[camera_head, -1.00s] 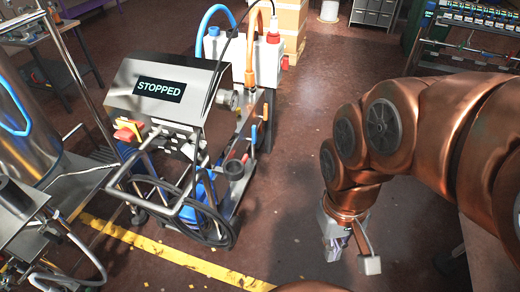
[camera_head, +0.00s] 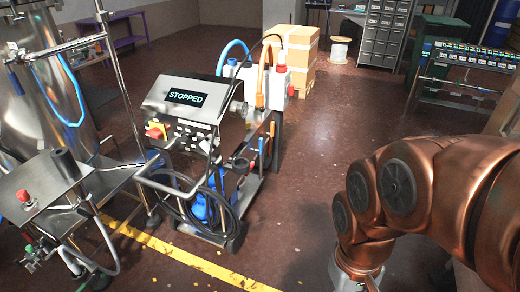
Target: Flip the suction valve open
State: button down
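No suction valve can be made out for certain. A wheeled machine with a control box (camera_head: 178,108) reading "STOPPED" stands left of centre. A blue hose (camera_head: 233,47) and an orange hose (camera_head: 261,75) run to white containers (camera_head: 247,82) behind it. At the left, a steel tank (camera_head: 38,95) with pipework has a blue curved tube on it. My gripper (camera_head: 350,281) is at the bottom edge, right of the machine and well apart from it. Only its upper part shows; its fingers are cut off by the frame.
A steel bench (camera_head: 30,198) with a red button stands at the front left. A yellow floor line (camera_head: 190,255) crosses before the machine. Cardboard boxes (camera_head: 300,50), a white spool (camera_head: 340,48) and drawer cabinets (camera_head: 383,35) stand behind. The floor between machine and arm is clear.

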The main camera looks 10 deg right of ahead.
aim_at(261, 151)
jog(key=u, duration=0.35)
jog(key=i, duration=0.5)
jog(key=u, duration=0.45)
jog(key=i, duration=1.15)
jog(key=z, duration=0.45)
